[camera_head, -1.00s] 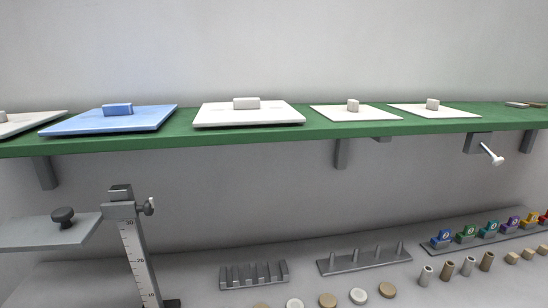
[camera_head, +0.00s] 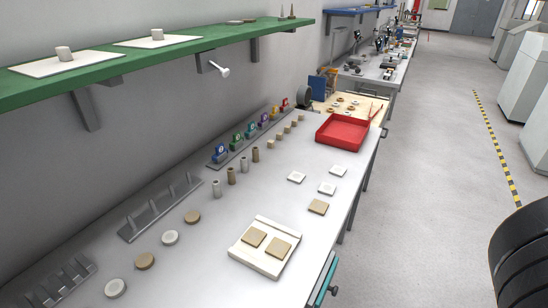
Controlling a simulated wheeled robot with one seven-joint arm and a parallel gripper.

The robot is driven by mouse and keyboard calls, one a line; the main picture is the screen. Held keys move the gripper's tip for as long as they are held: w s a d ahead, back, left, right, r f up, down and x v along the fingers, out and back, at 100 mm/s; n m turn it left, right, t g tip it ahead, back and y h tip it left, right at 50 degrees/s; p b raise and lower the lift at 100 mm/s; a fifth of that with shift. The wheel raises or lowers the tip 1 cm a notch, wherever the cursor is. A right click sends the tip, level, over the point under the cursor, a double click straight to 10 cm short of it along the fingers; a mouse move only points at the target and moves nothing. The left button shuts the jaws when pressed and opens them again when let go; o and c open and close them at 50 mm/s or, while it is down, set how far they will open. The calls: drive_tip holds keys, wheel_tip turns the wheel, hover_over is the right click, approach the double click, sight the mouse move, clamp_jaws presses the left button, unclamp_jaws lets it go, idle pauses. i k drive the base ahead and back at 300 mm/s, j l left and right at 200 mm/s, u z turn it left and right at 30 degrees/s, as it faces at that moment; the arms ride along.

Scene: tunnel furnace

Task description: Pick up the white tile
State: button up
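Small square white tiles lie flat on the grey workbench (camera_head: 335,214) in the head view. One white tile (camera_head: 297,177) is at the left, another white tile (camera_head: 327,188) is nearer to its right, and a third white tile (camera_head: 338,170) is farther back. They lie apart from each other. A tan square tile (camera_head: 318,207) lies just in front of them. I cannot tell which white tile the task names. My gripper is not in view; a dark ribbed part at the lower right may be part of my arm.
A white tray (camera_head: 264,267) holds two tan tiles nearby. A red tray (camera_head: 343,145) stands behind the white tiles. Cylinders, round discs and peg racks line the bench's left side. A green shelf (camera_head: 170,50) overhangs at upper left. Open floor (camera_head: 425,190) lies right.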

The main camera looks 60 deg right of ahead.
sight(337, 170)
drive_tip(key=z, duration=1.55)
drive_tip(key=u, duration=2.8)
drive_tip(key=z, duration=2.8)
